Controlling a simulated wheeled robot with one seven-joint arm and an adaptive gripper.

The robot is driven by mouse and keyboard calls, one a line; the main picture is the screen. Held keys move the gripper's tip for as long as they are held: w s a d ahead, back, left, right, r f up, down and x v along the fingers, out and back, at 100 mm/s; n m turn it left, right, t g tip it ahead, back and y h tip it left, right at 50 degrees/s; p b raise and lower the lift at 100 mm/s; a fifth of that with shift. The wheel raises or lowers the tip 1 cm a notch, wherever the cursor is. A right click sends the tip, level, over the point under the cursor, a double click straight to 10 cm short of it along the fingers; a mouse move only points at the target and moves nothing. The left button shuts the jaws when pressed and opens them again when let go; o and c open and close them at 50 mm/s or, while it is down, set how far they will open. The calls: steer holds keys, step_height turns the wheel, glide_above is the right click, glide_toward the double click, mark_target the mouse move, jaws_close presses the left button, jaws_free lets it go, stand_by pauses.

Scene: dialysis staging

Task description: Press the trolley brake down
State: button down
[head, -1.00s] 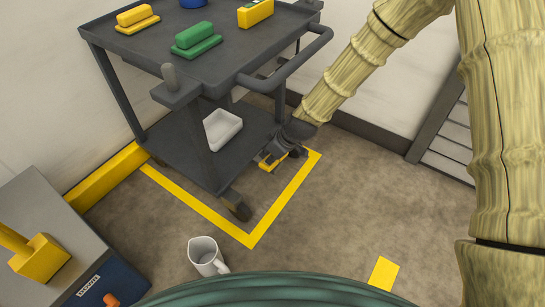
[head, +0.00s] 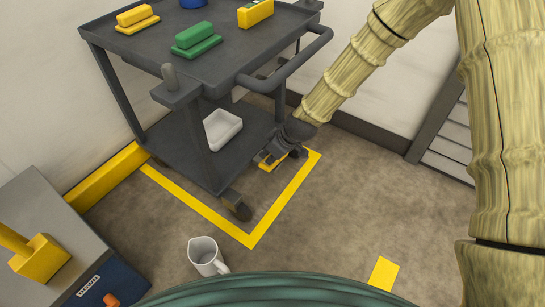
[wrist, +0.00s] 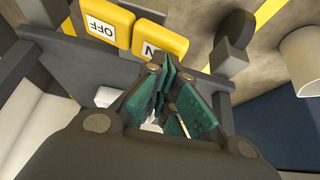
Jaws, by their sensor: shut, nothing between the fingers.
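The dark grey trolley (head: 160,150) stands at the left in the head view, inside a yellow floor outline. Its brake shows in the wrist view as two yellow pads side by side. One is marked OFF (wrist: 101,27). The other ends in N (wrist: 160,42), the rest of its word being hidden by my fingers. In the head view only a bit of yellow brake (head: 266,164) shows beside my gripper (head: 280,153), low at the trolley's right side. My gripper's teal fingers (wrist: 168,85) are shut and empty, their tips overlapping the N pad. I cannot tell whether they touch it.
A trolley caster (head: 238,207) is at the near corner. A white mug (head: 205,256) stands on the floor in front. A grey cabinet (head: 45,215) is at lower left. The trolley's push handle (head: 290,65) is above my gripper. Floor at right is clear.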

steer(key=shift+f, duration=0.9)
steer(key=shift+r, duration=0.1)
step_height(320, 180, up, 7)
steer(key=p, duration=0.6)
steer(key=shift+p, duration=0.3)
steer(key=s+d+f+m+g+h+p, duration=0.1)
steer(key=s+d+f+m+p, duration=0.2)
steer(key=s+d, duration=0.7)
steer(key=s+d+f+m+g+h+p, duration=0.15)
steer(key=s+d+f+m, duration=0.3)
steer(key=s, duration=1.15)
steer(key=s+d+f+m+g+h+p, duration=0.1)
steer(key=s+d+f+m+h, duration=0.2)
steer(key=s+d, duration=0.75)
step_height(320, 180, up, 38)
steer(key=s+a+p, duration=0.2)
steer(key=a+p, duration=0.1)
steer(key=p, duration=3.5)
steer(key=shift+m+y, duration=0.35)
steer(key=shift+y, duration=0.1)
